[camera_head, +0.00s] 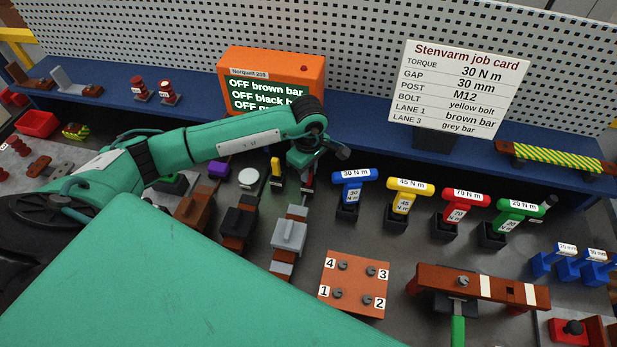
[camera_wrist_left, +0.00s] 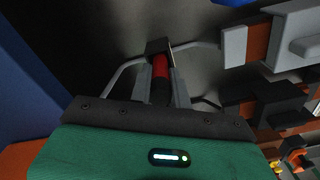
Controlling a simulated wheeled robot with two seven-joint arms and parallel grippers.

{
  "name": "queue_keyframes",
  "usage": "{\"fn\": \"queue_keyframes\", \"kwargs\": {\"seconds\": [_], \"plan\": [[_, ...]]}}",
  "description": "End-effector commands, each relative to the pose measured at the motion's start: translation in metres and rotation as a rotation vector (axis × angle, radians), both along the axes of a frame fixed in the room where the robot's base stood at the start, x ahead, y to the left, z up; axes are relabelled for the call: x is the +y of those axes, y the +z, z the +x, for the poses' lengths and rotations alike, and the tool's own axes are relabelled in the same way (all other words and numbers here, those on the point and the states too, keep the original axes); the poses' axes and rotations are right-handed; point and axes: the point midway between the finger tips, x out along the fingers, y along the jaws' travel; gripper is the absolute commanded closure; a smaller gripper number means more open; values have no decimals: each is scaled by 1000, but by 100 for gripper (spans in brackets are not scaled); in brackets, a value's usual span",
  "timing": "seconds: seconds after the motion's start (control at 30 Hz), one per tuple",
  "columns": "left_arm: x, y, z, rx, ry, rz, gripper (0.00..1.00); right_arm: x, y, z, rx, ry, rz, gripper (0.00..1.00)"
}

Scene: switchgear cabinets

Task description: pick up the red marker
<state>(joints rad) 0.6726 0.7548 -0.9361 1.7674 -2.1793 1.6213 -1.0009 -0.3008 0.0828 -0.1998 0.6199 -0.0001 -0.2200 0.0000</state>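The red marker (camera_wrist_left: 160,68) shows in the left wrist view between the two grey fingers of my left gripper (camera_wrist_left: 161,83), with a black block at its far end. The fingers lie close along both sides of it; whether they press on it I cannot tell. In the head view my left gripper (camera_head: 307,168) points down at the bench behind the row of bars, and a small bit of red (camera_head: 308,180) shows below it. The rest of the marker is hidden there by the gripper. My right gripper is not in view.
A yellow piece (camera_head: 276,171) stands just left of the gripper, and a blue 30 N m tool (camera_head: 354,185) stands to its right. Grey and brown bar parts (camera_head: 289,237) lie in front. An orange display (camera_head: 272,80) stands on the blue shelf behind.

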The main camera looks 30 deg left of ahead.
Motion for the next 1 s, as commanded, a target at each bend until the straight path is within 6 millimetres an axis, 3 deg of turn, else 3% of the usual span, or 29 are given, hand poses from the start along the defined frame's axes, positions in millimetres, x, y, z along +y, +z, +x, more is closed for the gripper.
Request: {"fn": "queue_keyframes", "kwargs": {"seconds": [0.33, 0.53, 0.77, 1.0], "plan": [[0, 3, 1, -2, 0, 0, 100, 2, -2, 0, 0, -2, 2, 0], [0, 22, 1, -5, -2, -1, 100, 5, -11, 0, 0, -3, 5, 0], [0, 68, 2, -8, -1, -1, 100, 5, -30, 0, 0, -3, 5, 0], [0, 133, 2, -8, 0, 0, 100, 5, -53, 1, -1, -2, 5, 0]]}}
